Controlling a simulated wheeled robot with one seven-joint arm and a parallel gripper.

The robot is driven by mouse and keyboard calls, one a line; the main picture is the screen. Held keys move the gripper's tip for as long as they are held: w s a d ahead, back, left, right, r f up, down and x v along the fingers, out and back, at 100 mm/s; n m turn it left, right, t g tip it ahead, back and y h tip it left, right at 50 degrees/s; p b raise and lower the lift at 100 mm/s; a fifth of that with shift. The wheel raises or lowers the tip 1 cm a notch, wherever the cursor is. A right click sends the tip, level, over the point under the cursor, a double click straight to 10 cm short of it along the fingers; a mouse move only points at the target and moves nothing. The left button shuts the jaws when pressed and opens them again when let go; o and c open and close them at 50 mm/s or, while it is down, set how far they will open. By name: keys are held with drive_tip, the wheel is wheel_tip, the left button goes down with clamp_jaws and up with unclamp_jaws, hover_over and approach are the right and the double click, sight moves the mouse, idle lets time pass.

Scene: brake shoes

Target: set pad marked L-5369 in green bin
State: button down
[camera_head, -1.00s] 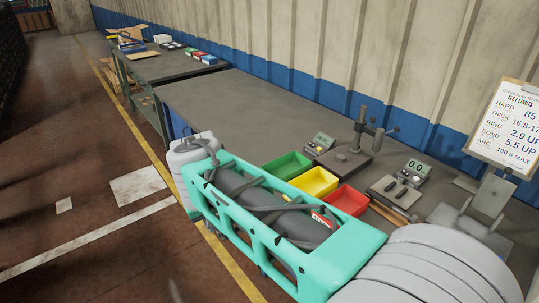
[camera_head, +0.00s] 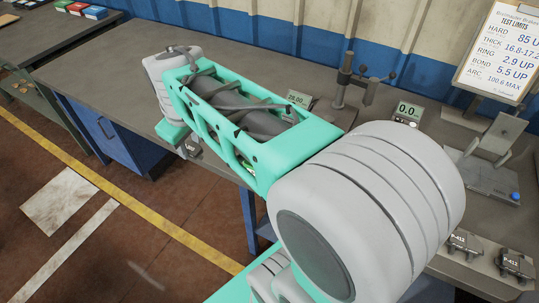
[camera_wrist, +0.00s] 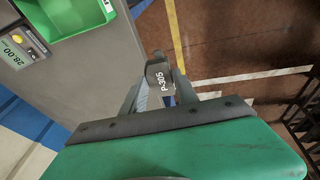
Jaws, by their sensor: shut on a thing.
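In the wrist view my gripper (camera_wrist: 160,97) is shut on a small dark grey pad (camera_wrist: 158,70). The printed mark on this pad reads P-305, not L-5369. The held pad is off the surface, with the table's edge and the brown floor behind it. The green bin (camera_wrist: 62,22) shows at the upper left of the wrist view, apart from the gripper, and the part of its inside in view looks empty. I see no mark L-5369.
A display reading 28.00 (camera_head: 299,98), a press stand (camera_head: 360,75) and a display reading 0.0 (camera_head: 408,113) stand behind my arm. A test-limits clipboard (camera_head: 505,50) stands upright.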

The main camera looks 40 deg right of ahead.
drive_tip(key=s+d+f+n+y+b, duration=0.1)
drive_tip(key=s+d+n, duration=0.2)
drive_tip(key=d+n, duration=0.3)
drive_tip(key=s+d+n+y+b, duration=0.1)
drive_tip(key=s+d+n, duration=0.15)
drive_tip(key=d, duration=0.55)
drive_tip(key=s+d+n+g+y+b, duration=0.1)
drive_tip(key=s+d+n+g+y, duration=0.1)
drive_tip(key=s+d+n, duration=0.9)
drive_tip(key=shift+m+g, duration=0.3)
drive_tip(key=shift+m, duration=0.55)
drive_tip(key=w+f+b, duration=0.1)
drive_tip(key=w+f, duration=0.2)
drive_tip(key=w+f+b, duration=0.2)
drive_tip(key=w+f, duration=0.1)
drive_tip(key=w, duration=0.1)
drive_tip(key=w+a+f+b, duration=0.1)
drive_tip(key=w+f+b, duration=0.1)
drive_tip(key=w+f, duration=0.1)
drive_tip(key=shift+w+a+f, duration=0.1)
drive_tip(key=shift+w+f, duration=0.3)
drive_tip(key=shift+w, duration=0.1)
wheel_tip(320, 180, down, 3)
drive_tip(key=shift+w+b, duration=0.15)
drive_tip(key=shift+b, duration=1.05)
drive_tip(key=shift+f, duration=0.1)
drive_tip(key=shift+f+b, duration=0.55)
drive_tip(key=shift+b, duration=0.05)
